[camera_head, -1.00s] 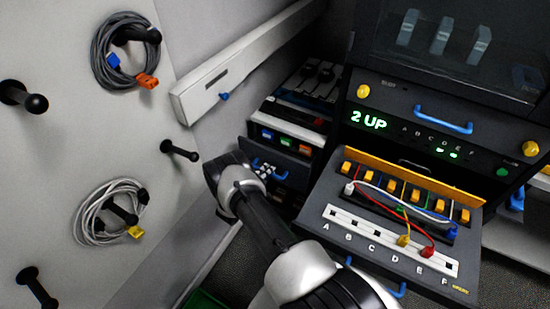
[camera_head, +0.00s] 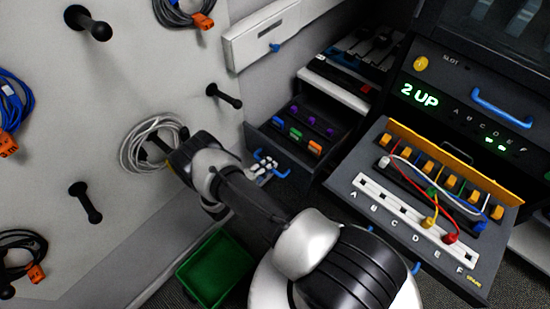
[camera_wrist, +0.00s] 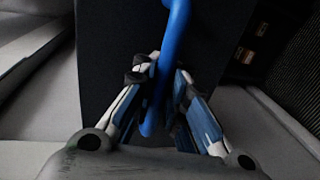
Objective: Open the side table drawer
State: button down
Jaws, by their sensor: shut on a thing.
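The side table drawer (camera_head: 256,139) is dark and stands out from the side table below a white-edged shelf in the head view. Purple, blue, green and orange pieces show inside it. Its blue handle (camera_head: 282,174) is on the front face. My gripper (camera_head: 264,167) is at this handle, partly hidden behind my arm. In the wrist view the blue handle (camera_wrist: 178,30) runs between the two fingers of my gripper (camera_wrist: 160,80), against the dark drawer front (camera_wrist: 105,50). The fingers are shut on the handle.
A green bin (camera_head: 215,270) stands on the floor below. A black device with an open cable tray (camera_head: 375,228) is to the right. The left wall panel carries pegs (camera_head: 85,203) and coiled cables, with a white coil (camera_head: 133,153) close to my arm.

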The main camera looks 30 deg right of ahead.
jog(key=shift+a+r, duration=0.1)
jog(key=shift+a, duration=0.25)
jog(key=c, duration=1.6)
grip_release()
jog(key=shift+s, duration=0.1)
jog(key=shift+c, duration=0.2)
jog(key=shift+a, duration=0.1)
jog(key=v, duration=1.2)
jog(key=shift+s, duration=0.1)
